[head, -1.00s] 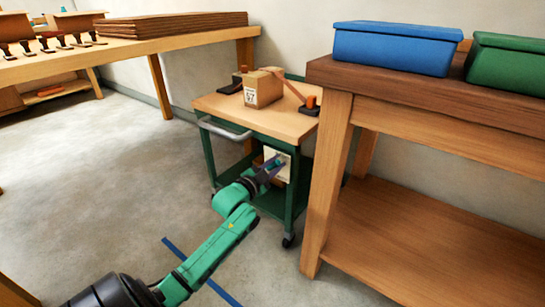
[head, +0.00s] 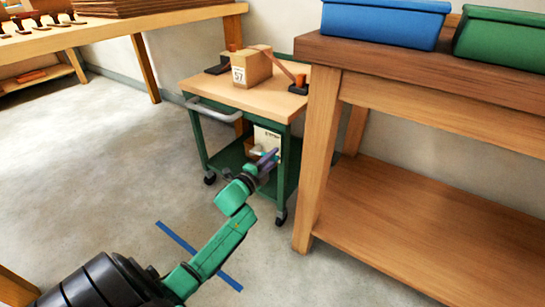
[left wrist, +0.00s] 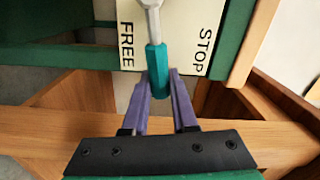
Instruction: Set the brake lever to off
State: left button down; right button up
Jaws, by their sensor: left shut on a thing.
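The brake lever has a grey metal shank and a teal grip (left wrist: 156,62), seen in the left wrist view. It lies in front of a pale plate (left wrist: 178,25) marked FREE on the left and STOP on the right. The grip is beside the FREE lettering, with STOP farther off to its right. My left gripper (left wrist: 158,82) has its purple fingers shut on the teal grip. In the head view, my left gripper (head: 266,165) is at the pale plate (head: 267,139) on the green cart's side. My right gripper is not in view.
The green cart (head: 236,148) has wheels and a wooden top (head: 225,91) bearing a cardboard box (head: 251,68). A heavy wooden bench (head: 420,92) with blue and green bins stands close on the right. Open floor (head: 90,170) lies to the left.

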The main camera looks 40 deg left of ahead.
pick_arm(q)
jog(key=shift+f, duration=0.15)
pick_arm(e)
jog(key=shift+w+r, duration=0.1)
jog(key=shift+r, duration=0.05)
pick_arm(q)
jog(key=c, duration=0.7)
grip_release()
jog(key=shift+s, duration=0.3)
jog(key=s+p, duration=0.4)
jog(key=s, duration=1)
jog(key=shift+d+p, duration=0.2)
jog(key=shift+p, duration=0.15)
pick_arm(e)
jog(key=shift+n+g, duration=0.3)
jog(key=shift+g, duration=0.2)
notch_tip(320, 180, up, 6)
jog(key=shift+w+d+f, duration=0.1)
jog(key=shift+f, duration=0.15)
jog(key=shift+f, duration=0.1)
